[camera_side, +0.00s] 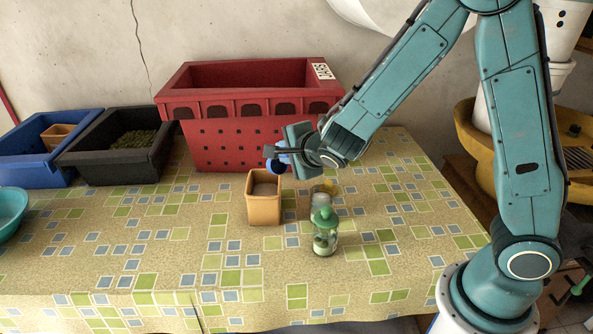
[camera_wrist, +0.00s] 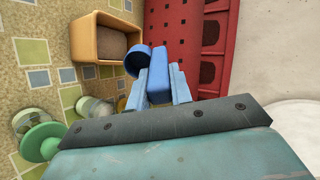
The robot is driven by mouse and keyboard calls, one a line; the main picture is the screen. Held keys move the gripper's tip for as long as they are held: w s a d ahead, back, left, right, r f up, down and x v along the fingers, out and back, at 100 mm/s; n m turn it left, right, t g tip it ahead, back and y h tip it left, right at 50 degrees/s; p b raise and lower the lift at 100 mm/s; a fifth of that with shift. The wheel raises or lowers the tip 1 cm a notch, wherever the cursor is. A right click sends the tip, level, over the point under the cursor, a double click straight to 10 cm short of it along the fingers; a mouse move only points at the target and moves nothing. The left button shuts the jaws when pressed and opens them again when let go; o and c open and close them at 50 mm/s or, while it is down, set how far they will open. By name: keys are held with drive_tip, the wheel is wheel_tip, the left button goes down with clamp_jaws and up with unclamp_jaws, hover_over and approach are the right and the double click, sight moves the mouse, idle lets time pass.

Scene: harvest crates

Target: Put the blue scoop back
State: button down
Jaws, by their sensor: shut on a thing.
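The blue scoop (camera_wrist: 138,60) is held by its handle between the two fingers of my gripper (camera_wrist: 158,85). In the side view the scoop (camera_side: 276,166) shows only partly, its round end sticking out past the fingers of my gripper (camera_side: 284,155). It is in the air in front of the red crate and above the tan box (camera_side: 264,208). In the wrist view the scoop's round end overlaps the near edge of the tan box (camera_wrist: 84,50), which holds brown matter. I cannot tell whether the scoop touches the box.
The red crate (camera_side: 262,108) stands right behind my gripper. A green-lidded jar (camera_side: 325,240) and another small jar (camera_side: 327,190) stand right of the tan box. A black crate (camera_side: 105,165), a blue crate (camera_side: 35,172) and a teal bowl (camera_side: 8,215) are at left. The front table is clear.

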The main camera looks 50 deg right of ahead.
drive_tip(key=shift+w+a+f+g, duration=0.4)
drive_tip(key=shift+w+f+g, duration=0.1)
drive_tip(key=shift+g, duration=0.3)
drive_tip(key=s+a+r+n+g+y, duration=0.3)
drive_tip(key=a+r+g, duration=0.3)
drive_tip(key=a+g, duration=0.4)
drive_tip(key=shift+s+r+n+y, duration=0.15)
drive_tip(key=shift+s+n+y, duration=0.2)
drive_tip(key=shift+n+y, duration=0.05)
wheel_tip(320, 180, down, 16)
idle(0.5)
drive_tip(key=shift+f, duration=2.05)
